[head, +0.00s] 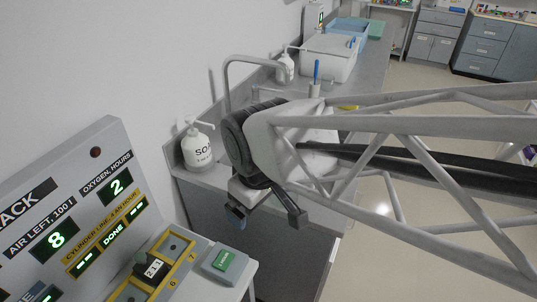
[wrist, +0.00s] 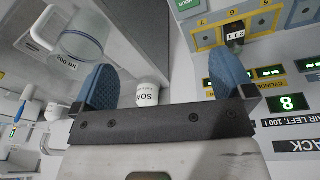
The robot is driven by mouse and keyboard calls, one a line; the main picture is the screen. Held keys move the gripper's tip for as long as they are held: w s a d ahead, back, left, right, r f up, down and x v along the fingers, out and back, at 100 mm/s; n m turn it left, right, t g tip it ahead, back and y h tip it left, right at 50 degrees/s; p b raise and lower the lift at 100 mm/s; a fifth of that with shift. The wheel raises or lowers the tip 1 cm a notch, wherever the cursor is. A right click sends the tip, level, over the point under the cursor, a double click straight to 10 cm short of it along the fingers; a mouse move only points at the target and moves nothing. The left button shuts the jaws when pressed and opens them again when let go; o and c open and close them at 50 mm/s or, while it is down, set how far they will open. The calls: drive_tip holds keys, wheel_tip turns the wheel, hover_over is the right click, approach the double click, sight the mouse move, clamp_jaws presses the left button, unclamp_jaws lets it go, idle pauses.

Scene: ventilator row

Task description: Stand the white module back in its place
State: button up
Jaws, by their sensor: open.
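My gripper (head: 266,214) hangs over the space right of the panel, past the front of the counter. Its two blue-padded fingers are wide apart in the wrist view (wrist: 165,78), with nothing gripped between them. A yellow-edged rack (head: 128,292) with numbered places lies at the foot of the display panel, lower left in the head view. A black-and-white block (head: 152,268) with a number label sits in it; it also shows in the wrist view (wrist: 235,38). A pale grey block with a green label (head: 222,260) sits just right of the rack. I cannot tell which piece is the white module.
The display panel (head: 70,205) with green digits rises at the left. A soap bottle (head: 198,148) stands on the counter behind my gripper, near the tap (head: 228,80). A white bin (head: 330,58) stands farther back. A clear jug (wrist: 84,32) shows in the wrist view.

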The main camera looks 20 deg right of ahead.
drive_tip(key=s+d+r+m, duration=0.2)
drive_tip(key=d+r+m, duration=0.2)
drive_tip(key=d+m, duration=0.2)
drive_tip(key=shift+d+t+h, duration=0.25)
drive_tip(key=shift+t+h, duration=0.05)
